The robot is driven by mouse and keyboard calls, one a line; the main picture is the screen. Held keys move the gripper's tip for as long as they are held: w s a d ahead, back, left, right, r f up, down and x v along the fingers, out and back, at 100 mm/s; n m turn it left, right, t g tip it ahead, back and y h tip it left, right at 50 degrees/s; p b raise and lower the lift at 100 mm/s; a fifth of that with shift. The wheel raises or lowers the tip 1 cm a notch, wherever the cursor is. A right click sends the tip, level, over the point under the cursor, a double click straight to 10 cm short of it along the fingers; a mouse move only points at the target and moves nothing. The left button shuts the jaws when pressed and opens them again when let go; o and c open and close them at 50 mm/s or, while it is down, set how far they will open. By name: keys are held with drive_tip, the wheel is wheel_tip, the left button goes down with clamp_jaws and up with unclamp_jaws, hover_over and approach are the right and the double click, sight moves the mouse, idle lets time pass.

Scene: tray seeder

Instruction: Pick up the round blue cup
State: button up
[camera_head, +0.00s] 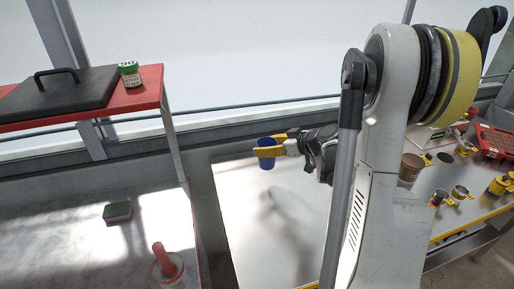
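The round blue cup (266,163) is upright near the back left of the shiny metal table (245,235). My gripper (268,146) reaches in from the right with its yellow fingers at the cup's upper part. One finger passes in front of the cup and the other lies behind its rim. The near finger hides a band of the cup. I cannot tell whether the fingers press on the cup, or whether its base touches the table.
A red stand (150,97) at left holds a black lidded slab (60,93) and a green-capped jar (129,74). A brown pot (411,167), small cups and a red tray (496,141) stand at right.

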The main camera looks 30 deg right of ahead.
drive_tip(key=shift+s+d+r+p, duration=0.35)
drive_tip(key=shift+s+d+r, duration=0.35)
drive_tip(key=shift+d, duration=0.25)
drive_tip(key=shift+s+d+r+p, duration=0.35)
drive_tip(key=shift+s+d+r, duration=0.3)
drive_tip(key=shift+d, duration=0.25)
